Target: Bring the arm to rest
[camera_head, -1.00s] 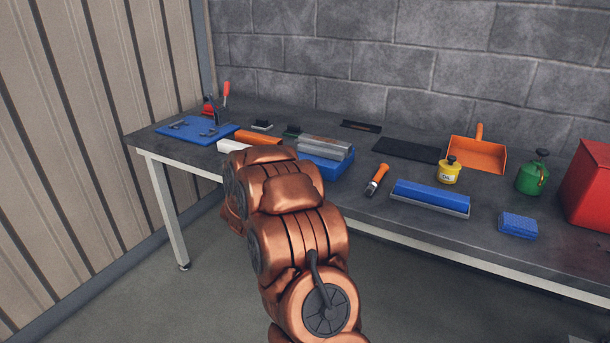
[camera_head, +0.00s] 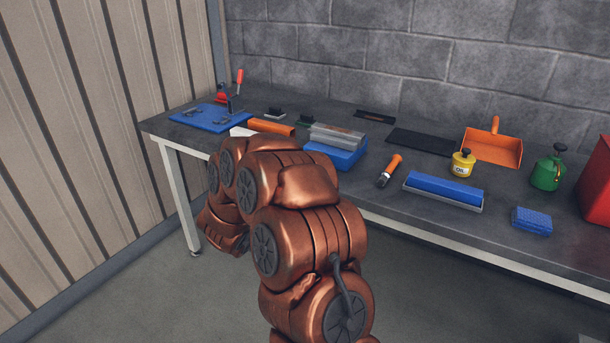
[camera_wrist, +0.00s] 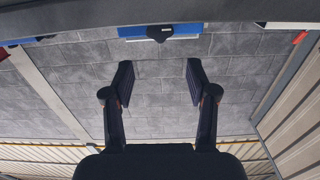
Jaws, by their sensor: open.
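My gripper (camera_wrist: 160,85) shows in the wrist view with its two dark fingers spread wide and nothing between them. Beyond the fingers is the grey block wall, and the bench shows along the top of that view. In the head view my copper arm is folded in front of the bench (camera_head: 420,225), its outer part bent to the left and down. The gripper itself is hidden behind the arm in the head view.
On the bench are a blue mat (camera_head: 205,118), an orange block (camera_head: 271,127), a blue box (camera_head: 335,153), a yellow oil can (camera_head: 463,164), an orange dustpan (camera_head: 490,148) and a green can (camera_head: 547,173). The floor (camera_head: 440,290) before the bench is clear.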

